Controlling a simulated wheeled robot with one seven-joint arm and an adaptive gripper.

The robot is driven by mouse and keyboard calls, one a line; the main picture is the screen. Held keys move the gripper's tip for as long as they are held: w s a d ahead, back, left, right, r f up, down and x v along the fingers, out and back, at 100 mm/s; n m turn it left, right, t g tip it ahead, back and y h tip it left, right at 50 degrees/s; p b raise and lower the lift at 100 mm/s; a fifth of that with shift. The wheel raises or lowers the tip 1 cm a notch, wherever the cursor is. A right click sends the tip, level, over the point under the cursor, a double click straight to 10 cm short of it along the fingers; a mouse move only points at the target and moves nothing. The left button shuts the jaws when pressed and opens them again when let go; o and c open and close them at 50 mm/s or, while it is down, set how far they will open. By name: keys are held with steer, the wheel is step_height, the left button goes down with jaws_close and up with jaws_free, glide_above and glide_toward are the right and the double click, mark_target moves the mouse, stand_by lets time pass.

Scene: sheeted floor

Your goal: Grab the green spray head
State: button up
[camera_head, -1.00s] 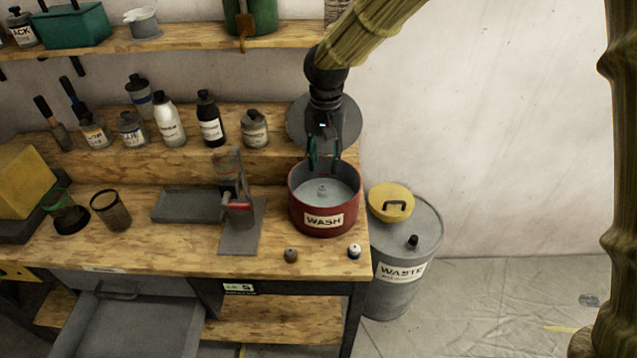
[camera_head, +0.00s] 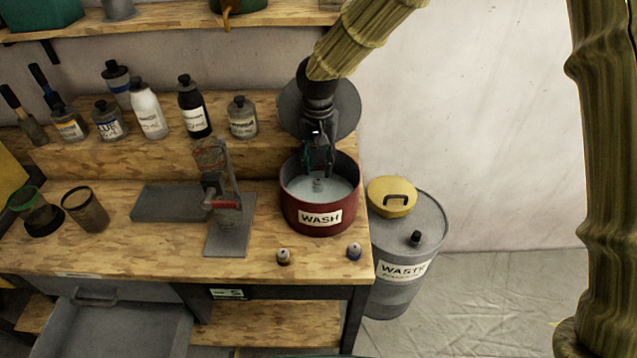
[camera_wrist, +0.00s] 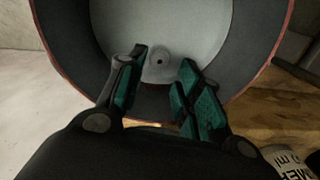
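No plainly green spray head shows. A small grey nozzle-like piece with a dark hole (camera_wrist: 160,62) stands in the middle of the red wash pot (camera_head: 293,212); it also shows in the head view (camera_head: 318,184). I cannot tell whether it is the spray head, and it looks grey. My gripper (camera_head: 318,168) points down into the mouth of the pot, over this piece. In the wrist view my gripper (camera_wrist: 160,83) has its green-padded fingers apart, with the piece showing in the gap between them. Nothing is visibly held.
Two small capped pieces (camera_head: 284,256) (camera_head: 354,251) stand near the bench's front edge. Several bottles (camera_head: 150,112) line the raised shelf.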

mark_target(318, 181)
steer(key=shift+s+f+p, duration=0.1)
steer(key=shift+f+p, duration=1.15)
steer(key=shift+f, duration=2.15)
steer(key=c, duration=0.7)
